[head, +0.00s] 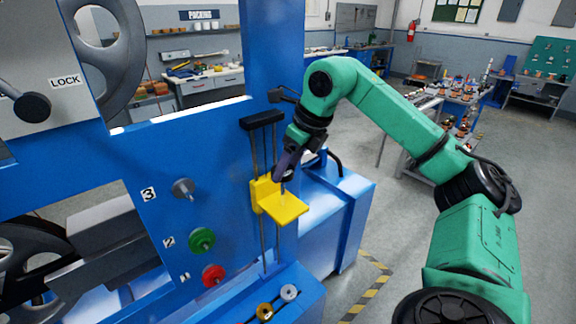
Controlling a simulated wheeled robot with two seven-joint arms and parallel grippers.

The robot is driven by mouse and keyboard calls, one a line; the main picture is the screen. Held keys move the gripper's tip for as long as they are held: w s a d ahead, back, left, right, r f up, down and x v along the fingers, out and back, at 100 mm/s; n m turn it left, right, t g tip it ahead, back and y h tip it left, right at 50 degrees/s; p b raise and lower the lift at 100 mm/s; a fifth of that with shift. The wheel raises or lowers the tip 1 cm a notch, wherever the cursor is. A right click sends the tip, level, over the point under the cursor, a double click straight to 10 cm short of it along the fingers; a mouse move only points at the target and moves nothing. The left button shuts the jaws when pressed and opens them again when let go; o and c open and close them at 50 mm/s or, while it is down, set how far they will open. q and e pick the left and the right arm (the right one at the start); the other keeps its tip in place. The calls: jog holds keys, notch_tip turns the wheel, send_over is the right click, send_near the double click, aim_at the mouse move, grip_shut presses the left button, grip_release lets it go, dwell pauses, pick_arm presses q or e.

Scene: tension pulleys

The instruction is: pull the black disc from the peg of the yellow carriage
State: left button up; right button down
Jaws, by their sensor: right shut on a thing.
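The yellow carriage (284,207) sits on two upright rods at the front of the blue machine, with a flat plate sticking out toward the right. A thin upright peg seems to stand on it, just under my right gripper. My right gripper (284,180) points down at the carriage from above, its fingers close over the plate. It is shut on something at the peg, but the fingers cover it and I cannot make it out. I cannot see a black disc clearly. My left gripper is not in view.
A black block (262,120) caps the rods. To the left are a grey knob (184,188), a green one (202,239) and a red one (213,275) on the blue panel. A gold piece (264,311) and a silver piece (289,292) lie below.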

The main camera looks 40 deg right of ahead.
notch_tip(320, 180, up, 2)
jog(key=p, duration=0.2)
jog(key=shift+r+p, duration=0.25)
jog(key=shift+p, duration=0.05)
jog(key=shift+r, duration=0.8)
jog(key=shift+f, duration=0.1)
